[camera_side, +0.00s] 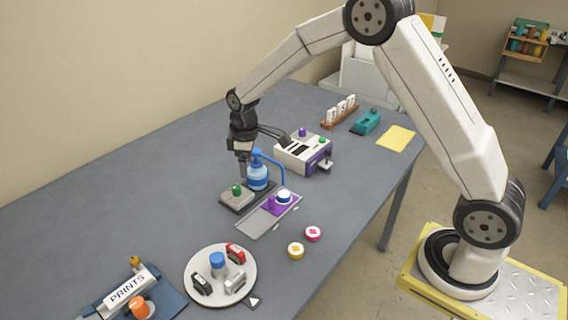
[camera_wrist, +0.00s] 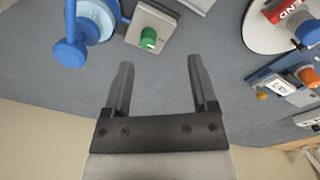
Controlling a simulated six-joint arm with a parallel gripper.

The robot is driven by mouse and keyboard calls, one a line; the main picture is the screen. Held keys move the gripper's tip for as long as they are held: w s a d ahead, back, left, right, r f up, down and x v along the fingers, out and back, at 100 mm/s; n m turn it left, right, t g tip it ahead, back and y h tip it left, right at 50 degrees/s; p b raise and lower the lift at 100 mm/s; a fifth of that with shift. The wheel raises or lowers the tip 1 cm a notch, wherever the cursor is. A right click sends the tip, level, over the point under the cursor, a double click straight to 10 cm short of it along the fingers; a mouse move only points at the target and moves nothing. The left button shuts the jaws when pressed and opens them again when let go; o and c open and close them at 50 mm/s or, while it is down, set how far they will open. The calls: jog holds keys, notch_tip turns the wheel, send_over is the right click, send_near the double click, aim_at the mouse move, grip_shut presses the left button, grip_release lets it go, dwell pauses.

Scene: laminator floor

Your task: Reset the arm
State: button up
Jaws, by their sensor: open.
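My gripper (camera_side: 243,172) hangs from the arm over the grey-blue table (camera_side: 120,195), behind the blue bottle-like device (camera_side: 258,178) and near the grey block with a green knob (camera_side: 237,194). In the wrist view my gripper (camera_wrist: 160,88) has its two fingers apart with nothing between them. Beyond the fingertips lie the green knob (camera_wrist: 148,38) and, to the left, the blue device (camera_wrist: 78,42).
A white and purple machine (camera_side: 303,153) stands right of my gripper. A purple and grey slide (camera_side: 268,213) lies in front. A round white turntable (camera_side: 220,275) and a PRINTS tray (camera_side: 130,292) are at the near left. The table's left stretch is clear.

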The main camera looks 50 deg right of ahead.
jog(key=s+r+m+t, duration=0.2)
jog(key=s+m, duration=0.5)
jog(key=s, duration=1.5)
jog(key=shift+s+r, duration=0.25)
jog(key=shift+s, duration=0.05)
